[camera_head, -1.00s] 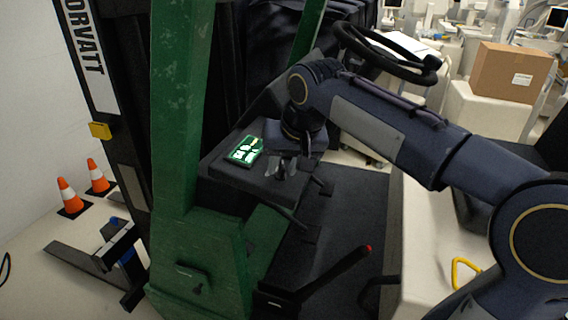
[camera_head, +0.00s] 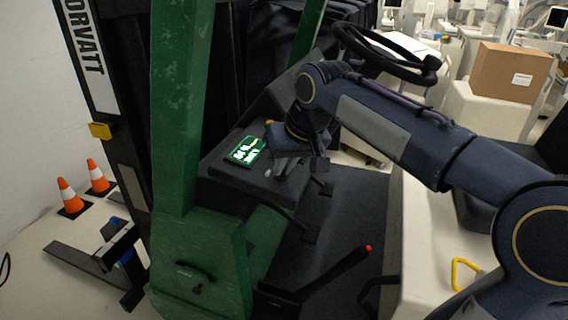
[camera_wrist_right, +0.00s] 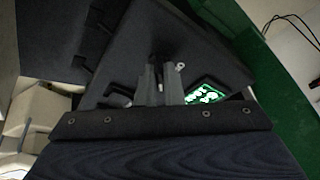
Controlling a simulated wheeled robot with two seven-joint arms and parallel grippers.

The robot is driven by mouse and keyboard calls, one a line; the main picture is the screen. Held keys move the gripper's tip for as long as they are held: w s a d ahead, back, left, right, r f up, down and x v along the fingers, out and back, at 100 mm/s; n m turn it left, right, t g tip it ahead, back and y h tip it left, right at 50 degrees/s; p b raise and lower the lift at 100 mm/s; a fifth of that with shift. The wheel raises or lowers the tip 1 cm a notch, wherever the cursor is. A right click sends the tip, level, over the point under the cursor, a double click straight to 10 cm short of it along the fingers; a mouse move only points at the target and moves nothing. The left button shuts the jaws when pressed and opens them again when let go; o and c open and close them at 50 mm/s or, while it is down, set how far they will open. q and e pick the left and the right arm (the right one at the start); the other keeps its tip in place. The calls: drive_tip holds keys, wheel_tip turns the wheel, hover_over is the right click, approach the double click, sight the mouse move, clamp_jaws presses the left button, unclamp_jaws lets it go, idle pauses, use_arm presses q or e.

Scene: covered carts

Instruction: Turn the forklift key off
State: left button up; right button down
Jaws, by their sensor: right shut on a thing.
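The forklift's black dashboard (camera_head: 222,170) carries a lit green display (camera_head: 245,151), which also shows in the right wrist view (camera_wrist_right: 203,94). My right gripper (camera_head: 281,169) is at the dashboard, to the right of the display. In the right wrist view its two grey fingers (camera_wrist_right: 160,72) are close together on a small dark part at the dash, apparently the key, which they mostly hide. A small silver piece (camera_wrist_right: 180,66) shows just beside the right fingertip. I cannot tell the key's angle. My left gripper is in neither view.
A green mast post (camera_head: 180,110) stands left of the dashboard. The black steering wheel (camera_head: 385,52) is behind my right arm. A lever with a red tip (camera_head: 368,248) and pedals are below. Two orange cones (camera_head: 68,194) stand at far left; a cardboard box (camera_head: 510,73) is at back right.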

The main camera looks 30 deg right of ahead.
drive_tip(key=n, duration=0.2)
drive_tip(key=n+y, duration=0.1)
drive_tip(key=n, duration=0.2)
drive_tip(key=shift+d+n+y, duration=0.15)
drive_tip(key=shift+n+y, duration=0.15)
drive_tip(key=shift+n+g+y, duration=0.4)
drive_tip(key=shift+n+y, duration=0.2)
drive_tip(key=shift+n, duration=1.6)
drive_tip(key=c, duration=1.6)
unclamp_jaws()
drive_tip(key=shift+o, duration=0.2)
drive_tip(key=v, duration=0.7)
drive_tip(key=shift+r+p, duration=0.3)
drive_tip(key=shift+r, duration=0.1)
drive_tip(key=shift+s+d, duration=0.1)
drive_tip(key=shift+d, duration=0.05)
